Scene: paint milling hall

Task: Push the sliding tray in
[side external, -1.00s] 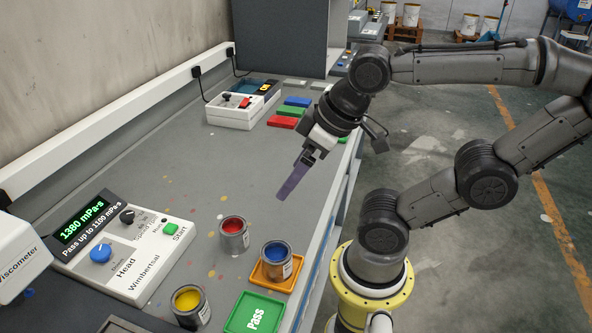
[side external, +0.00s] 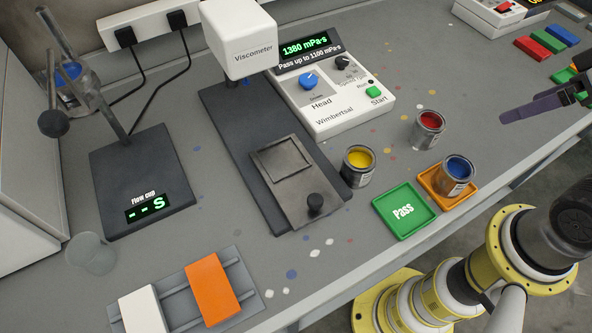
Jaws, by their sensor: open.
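The sliding tray (side external: 297,190) is a grey metal plate with a square recessed frame and a black knob (side external: 315,203) at its near end. It lies on the dark base (side external: 235,130) of the viscometer (side external: 240,45), drawn out in front of the white head. The tray's recess is empty. My gripper (side external: 520,110) is at the right edge of the side view, partly cut off, with its long purple fingers pointing left. It is open and empty, well to the right of the tray, beyond the paint cans.
Yellow (side external: 358,166), red (side external: 428,130) and blue (side external: 456,176) paint cans stand right of the tray; the blue one sits on an orange tray (side external: 428,181). An empty green Pass tray (side external: 404,211) is nearby. The control box (side external: 335,110) stands behind. A flow cup stand (side external: 140,180) is left.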

